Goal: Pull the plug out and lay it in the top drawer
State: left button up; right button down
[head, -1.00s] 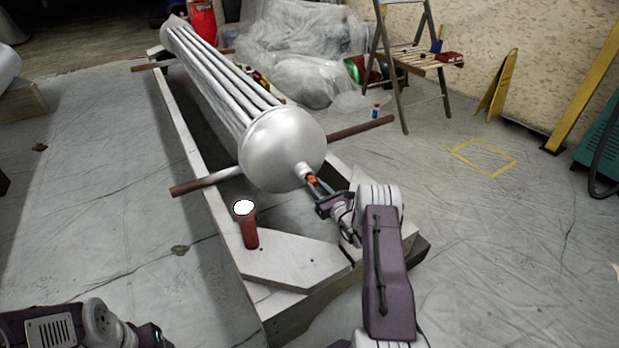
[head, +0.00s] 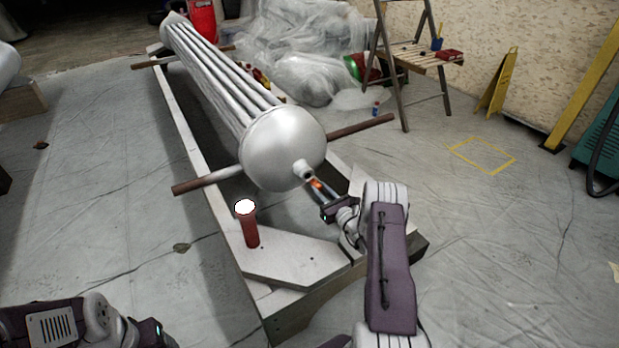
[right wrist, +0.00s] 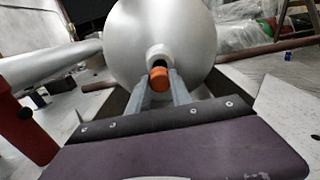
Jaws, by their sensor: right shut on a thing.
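An orange plug (head: 317,184) is held between the fingertips of my right gripper (head: 315,185). The plug is just outside the open mouth of the short white nozzle (head: 302,169) on the silver vessel (head: 281,145). In the right wrist view the orange plug (right wrist: 159,79) sits between the two grey fingers, in front of the nozzle (right wrist: 158,54) with its dark bore showing. My left arm is low at the left; only a dark end part shows there and its fingers are out of frame. No drawer shows in these views.
Brown bars stick out beneath the vessel. A wooden stepladder (head: 425,60), yellow sign (head: 497,85) and teal cabinet (head: 601,140) stand right. Open sheeted floor lies at right.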

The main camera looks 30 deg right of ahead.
aim_at(320, 189)
jog(key=shift+s+d+r+p, duration=0.1)
jog(key=shift+s+p, duration=0.55)
jog(key=shift+s, duration=0.3)
jog(key=shift+s+p, duration=0.4)
jog(key=shift+s, duration=0.65)
jog(key=shift+d, duration=0.15)
notch_tip(320, 189, up, 4)
jog(key=d+p, duration=0.2)
jog(key=s+a+r+n+g+y+p, duration=0.2)
jog(key=s+a+r+n+g+y, duration=0.25)
jog(key=s+a+y, duration=0.4)
jog(key=s+a+r+n+g+y+p, duration=0.2)
jog(key=s+a+r+n+g+y, duration=0.25)
jog(key=s+a, duration=0.7)
notch_tip(320, 189, up, 32)
jog(key=w+a+n+t+p, duration=0.1)
jog(key=p, duration=3.5)
jog(key=shift+w+a+f+t+p, duration=0.25)
jog(key=shift+w+t+p, duration=0.05)
jog(key=shift+w+p, duration=0.1)
